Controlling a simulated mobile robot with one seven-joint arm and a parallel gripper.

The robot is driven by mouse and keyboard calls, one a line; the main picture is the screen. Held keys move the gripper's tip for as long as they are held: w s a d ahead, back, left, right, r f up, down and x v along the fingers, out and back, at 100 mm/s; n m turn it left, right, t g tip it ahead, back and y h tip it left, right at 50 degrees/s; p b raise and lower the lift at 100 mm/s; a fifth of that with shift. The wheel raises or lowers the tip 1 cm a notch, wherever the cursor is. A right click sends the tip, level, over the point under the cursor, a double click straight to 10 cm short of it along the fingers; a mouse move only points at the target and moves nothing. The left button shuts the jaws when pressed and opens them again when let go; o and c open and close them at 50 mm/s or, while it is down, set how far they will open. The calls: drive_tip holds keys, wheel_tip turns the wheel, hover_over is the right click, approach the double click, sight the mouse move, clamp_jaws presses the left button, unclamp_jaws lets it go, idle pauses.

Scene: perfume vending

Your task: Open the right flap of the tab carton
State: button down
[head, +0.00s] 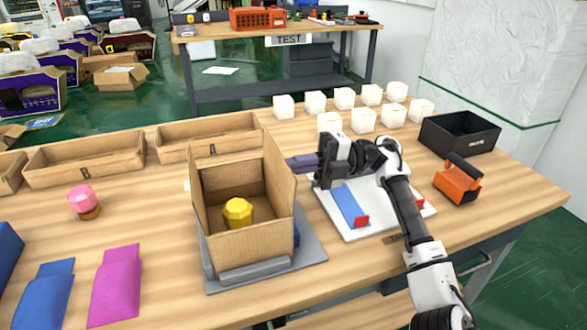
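The tab carton (224,248) is a brown cardboard box, open at the top, on a grey base plate (311,252). A yellow faceted object (237,212) sits inside it. The right flap (280,172) stands roughly upright above the carton's right wall. My gripper (292,163) is just right of this flap, with its dark fingers pointing left at its outer side. I cannot tell whether the fingertips touch the flap or lie slightly apart from it. The fingers overlap from this view, so their opening is hidden.
A white board (385,226) with blue and red parts lies below my arm. White cubes (363,120) stand behind it. A black box (460,133) and an orange-black item (457,181) are at right. Wooden trays (84,165) and a pink-topped object (83,200) are at left.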

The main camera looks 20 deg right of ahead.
idle(0.4)
drive_tip(key=c, duration=1.6)
unclamp_jaws()
drive_tip(key=shift+c, duration=0.2)
drive_tip(key=d+f+b, duration=0.1)
drive_tip(key=d+b, duration=0.3)
drive_tip(key=d, duration=0.9)
drive_tip(key=shift+w+d+f+b, duration=0.2)
drive_tip(key=shift+w+d+b, duration=0.05)
drive_tip(key=shift+d+b, duration=0.1)
drive_tip(key=shift+r, duration=0.1)
